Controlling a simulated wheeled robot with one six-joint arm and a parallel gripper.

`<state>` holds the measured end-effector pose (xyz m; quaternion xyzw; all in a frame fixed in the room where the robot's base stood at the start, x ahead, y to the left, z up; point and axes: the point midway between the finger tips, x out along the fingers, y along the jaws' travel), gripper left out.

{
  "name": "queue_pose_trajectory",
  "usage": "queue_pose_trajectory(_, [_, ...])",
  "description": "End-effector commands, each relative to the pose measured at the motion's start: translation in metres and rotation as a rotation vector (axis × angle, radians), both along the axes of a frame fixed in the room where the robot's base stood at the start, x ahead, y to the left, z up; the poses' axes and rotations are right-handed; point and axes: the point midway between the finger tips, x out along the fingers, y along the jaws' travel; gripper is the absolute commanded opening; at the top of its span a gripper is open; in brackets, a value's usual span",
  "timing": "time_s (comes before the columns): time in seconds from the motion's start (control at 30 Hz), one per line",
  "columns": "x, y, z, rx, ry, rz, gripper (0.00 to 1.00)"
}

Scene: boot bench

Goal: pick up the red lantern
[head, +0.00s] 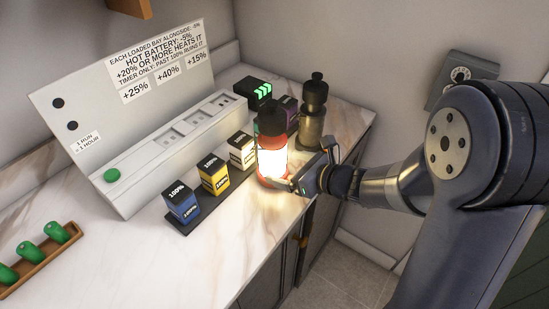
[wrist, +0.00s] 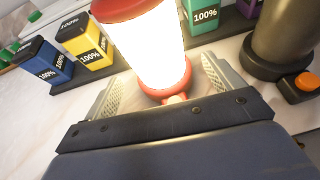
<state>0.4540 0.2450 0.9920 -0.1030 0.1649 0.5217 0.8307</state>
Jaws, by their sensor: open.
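The red lantern (head: 272,147) stands upright on the marble counter, its middle glowing bright white and its top dark. In the wrist view the lantern (wrist: 150,48) fills the upper middle, with a red cap and a red base ring. My gripper (head: 292,184) is at the lantern's near right side, low down by its base. In the wrist view my gripper (wrist: 160,90) is open, with one pale ridged finger on each side of the lantern's base. I cannot tell whether the fingers touch it.
Blue (head: 183,205), yellow (head: 213,174) and white (head: 242,149) batteries stand in a dark tray left of the lantern. A dark bronze bottle-like object (head: 312,115) stands close behind right. A charger panel (head: 150,120) backs the counter. A wooden rack (head: 40,262) holds green pieces.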

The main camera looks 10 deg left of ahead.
Motion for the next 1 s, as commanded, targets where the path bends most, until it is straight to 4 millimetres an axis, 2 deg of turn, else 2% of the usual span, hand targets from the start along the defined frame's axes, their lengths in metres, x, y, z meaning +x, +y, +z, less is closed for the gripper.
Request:
queue_pose_trajectory(0.17, [0.004, 0.011, -0.004, -0.002, 0.002, 0.001, 0.88])
queue_pose_trajectory(0.43, [0.018, 0.041, -0.017, -0.001, 0.002, 0.002, 0.88])
queue_pose_trajectory(0.77, [0.021, 0.047, -0.021, -0.002, 0.001, -0.001, 0.88])
queue_pose_trajectory(1.0, [0.021, 0.047, -0.021, -0.002, 0.001, -0.001, 0.71])
